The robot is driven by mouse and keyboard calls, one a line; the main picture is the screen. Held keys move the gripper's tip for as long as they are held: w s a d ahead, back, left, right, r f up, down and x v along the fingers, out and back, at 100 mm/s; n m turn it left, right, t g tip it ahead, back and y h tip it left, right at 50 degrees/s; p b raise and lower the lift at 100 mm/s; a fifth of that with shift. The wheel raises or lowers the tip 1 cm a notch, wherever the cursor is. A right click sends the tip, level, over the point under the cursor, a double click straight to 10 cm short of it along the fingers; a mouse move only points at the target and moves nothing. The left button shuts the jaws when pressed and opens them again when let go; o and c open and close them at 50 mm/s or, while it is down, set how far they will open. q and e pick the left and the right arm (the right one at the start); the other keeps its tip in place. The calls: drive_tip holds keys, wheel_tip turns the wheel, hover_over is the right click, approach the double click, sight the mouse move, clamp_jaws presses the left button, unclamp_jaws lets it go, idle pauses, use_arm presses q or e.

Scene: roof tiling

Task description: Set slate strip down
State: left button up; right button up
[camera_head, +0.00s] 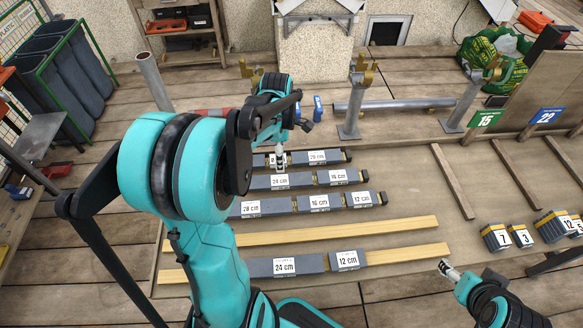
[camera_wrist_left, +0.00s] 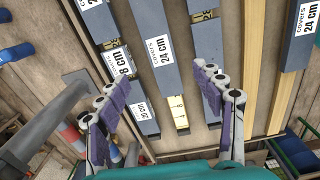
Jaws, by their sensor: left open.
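Dark slate strips with white cm labels lie on battens in several rows. The top row has a 20 cm strip (camera_head: 317,156); below it are a 24 cm strip (camera_head: 270,182) and a 16 cm strip (camera_head: 338,177). The front row has a 24 cm strip (camera_head: 272,267) and a 12 cm strip (camera_head: 347,261). My left gripper (camera_head: 281,157) is over the left part of the top row. In the left wrist view my left gripper (camera_wrist_left: 160,95) is spread open, with strips visible between its fingers and nothing gripped. My right gripper (camera_head: 446,267) is at the lower right, apart from the strips; its jaw state is unclear.
A bare wooden batten (camera_head: 340,234) lies between the strip rows. Numbered strip bundles (camera_head: 495,238) sit at the right, below green and blue number signs (camera_head: 485,118). Grey metal posts (camera_head: 350,110) stand behind the rows. The boards right of the rows are largely clear.

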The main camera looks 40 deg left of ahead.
use_arm(q)
drive_tip(key=s+d+r+m+t, duration=0.3)
drive_tip(key=d+m, duration=0.6)
drive_tip(key=m, duration=0.3)
drive_tip(key=s+d+r+m+t, duration=0.3)
drive_tip(key=s+d+m, duration=0.3)
drive_tip(key=d+m, duration=0.4)
drive_tip(key=m+t, duration=0.1)
drive_tip(key=m, duration=0.2)
drive_tip(key=shift+r, duration=0.15)
